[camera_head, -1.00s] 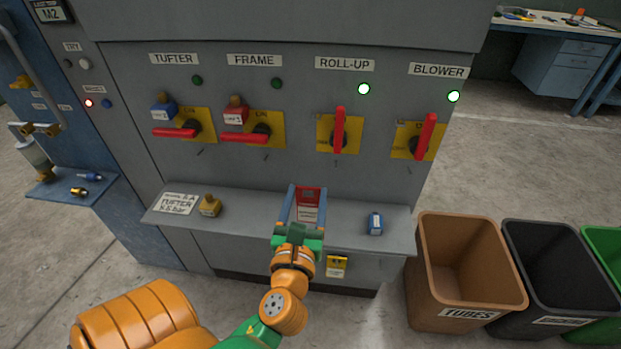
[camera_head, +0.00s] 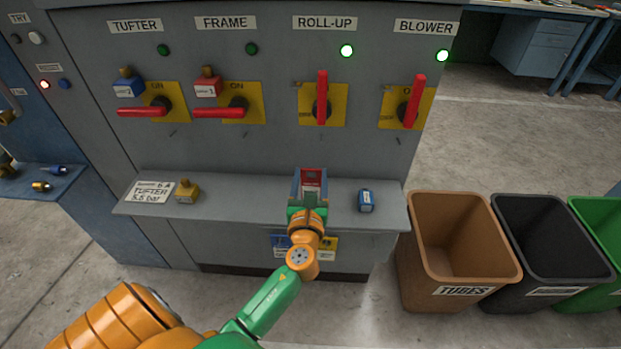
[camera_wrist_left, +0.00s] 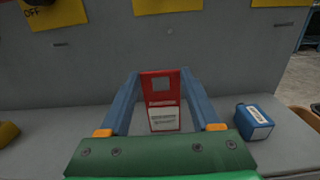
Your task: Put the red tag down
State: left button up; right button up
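The red tag (camera_head: 311,176), a flat card with a hole and a white label, is between the fingers of my left gripper (camera_head: 310,182). In the left wrist view the red tag (camera_wrist_left: 161,92) stands roughly upright, its sides meeting the far ends of the blue fingers (camera_wrist_left: 160,85). The gripper appears shut on it. The tag is over the grey shelf (camera_head: 240,197) below the switch panel; I cannot tell whether its lower edge touches. My right gripper is not in view.
A blue padlock (camera_head: 366,201) is on the shelf right of the gripper; a yellow padlock (camera_head: 187,191) and paper note (camera_head: 150,192) are left. Free shelf lies between. Blue (camera_head: 282,246) and yellow (camera_head: 329,247) tags hang below. The brown bin (camera_head: 459,240) stands right.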

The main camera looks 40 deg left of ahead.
pick_arm(q)
jog(key=o, duration=0.4)
jog(key=shift+r, duration=0.1)
jog(key=v, duration=1.2)
jog(key=s+d+f+n+g+h, duration=0.2)
jog(key=d+f+n+g+h, duration=0.1)
jog(key=f, duration=0.9)
jog(key=s+d+f+n+g+h, duration=0.2)
jog(key=f+n+g+h, duration=0.1)
jog(key=f, duration=0.8)
jog(key=s+f+n+g+h, duration=0.1)
jog(key=s+f+n+g, duration=0.1)
jog(key=s+f+n, duration=0.4)
jog(key=s+f+n+g+h, duration=0.1)
jog(key=s+f+n+g, duration=0.2)
jog(key=s+f+n, duration=0.3)
jog(key=s+f+n+g+h, duration=0.1)
jog(key=s+f+n+g, duration=0.2)
jog(key=s+f+n, duration=0.4)
jog(key=shift+s+a+n+b, duration=0.2)
jog(key=shift+s+n, duration=0.4)
jog(key=shift+s, duration=0.65)
jog(key=shift+s+a+n+b, duration=0.2)
jog(key=shift+s+n, duration=0.4)
jog(key=shift+s, duration=0.65)
